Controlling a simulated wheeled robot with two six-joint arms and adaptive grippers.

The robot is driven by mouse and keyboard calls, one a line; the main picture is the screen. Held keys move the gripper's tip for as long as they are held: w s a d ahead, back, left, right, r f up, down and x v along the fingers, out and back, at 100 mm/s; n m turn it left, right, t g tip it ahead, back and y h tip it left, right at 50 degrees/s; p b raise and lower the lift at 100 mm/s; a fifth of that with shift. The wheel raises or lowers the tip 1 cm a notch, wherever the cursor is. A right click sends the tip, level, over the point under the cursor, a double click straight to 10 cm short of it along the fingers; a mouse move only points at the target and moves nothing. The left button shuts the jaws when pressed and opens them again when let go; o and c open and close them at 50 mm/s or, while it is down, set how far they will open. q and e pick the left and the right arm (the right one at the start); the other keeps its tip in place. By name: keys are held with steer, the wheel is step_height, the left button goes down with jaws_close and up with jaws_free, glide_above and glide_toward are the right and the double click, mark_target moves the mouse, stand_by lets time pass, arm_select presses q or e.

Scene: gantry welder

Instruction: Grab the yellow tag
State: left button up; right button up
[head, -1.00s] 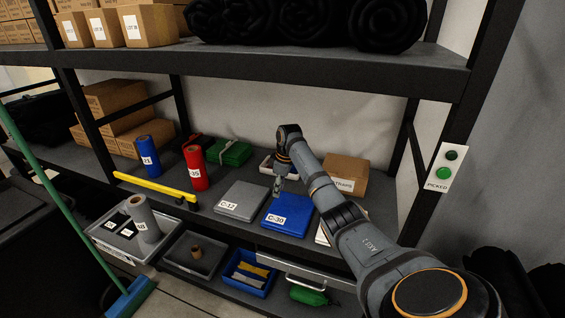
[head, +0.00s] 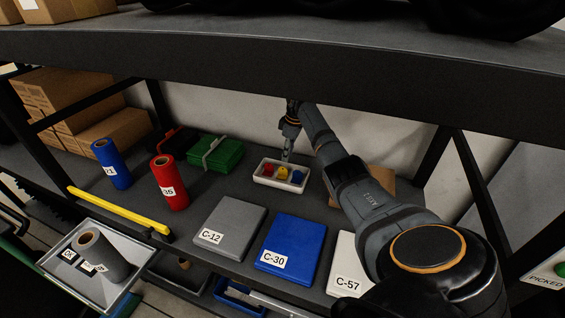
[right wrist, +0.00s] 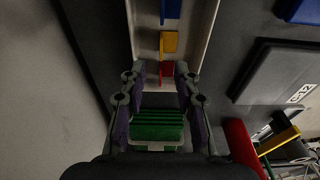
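The yellow tag (head: 282,173) sits in a small white tray (head: 259,180) on the shelf, between a red tag (head: 268,170) and a blue tag (head: 298,177). My right gripper (head: 288,157) points down at the tray's back edge, just behind the yellow tag in the head view. In the right wrist view the gripper's fingers (right wrist: 159,78) are apart with nothing held between them. The yellow tag (right wrist: 169,42) shows there beyond the fingertips, with the red tag (right wrist: 167,72) nearer to them. My left gripper is not in view.
A green case (head: 218,153) stands left of the tray. Grey (head: 228,222), blue (head: 293,242) and white binders lie in front. Red (head: 171,185) and blue (head: 110,165) rolls stand at left. The upper shelf (head: 300,75) hangs above, and a cardboard box (head: 372,188) is behind my right arm.

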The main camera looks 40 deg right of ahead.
mark_target(283, 168)
steer(key=f, duration=0.3)
steer(key=shift+w+f, duration=0.15)
steer(key=shift+w, duration=0.25)
steer(key=shift+a+f, duration=0.2)
steer(key=shift+f, duration=0.3)
steer(key=f, duration=0.2)
steer(key=w+f, duration=0.1)
steer(key=f, duration=0.1)
steer(key=shift+a+b, duration=0.3)
steer(key=shift+b, duration=0.1)
steer(key=shift+f, duration=0.2)
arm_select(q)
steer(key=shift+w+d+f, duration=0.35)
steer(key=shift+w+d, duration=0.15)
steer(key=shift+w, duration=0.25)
arm_select(e)
steer(key=shift+s, duration=0.1)
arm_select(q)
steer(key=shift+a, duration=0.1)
arm_select(e)
jaws_close()
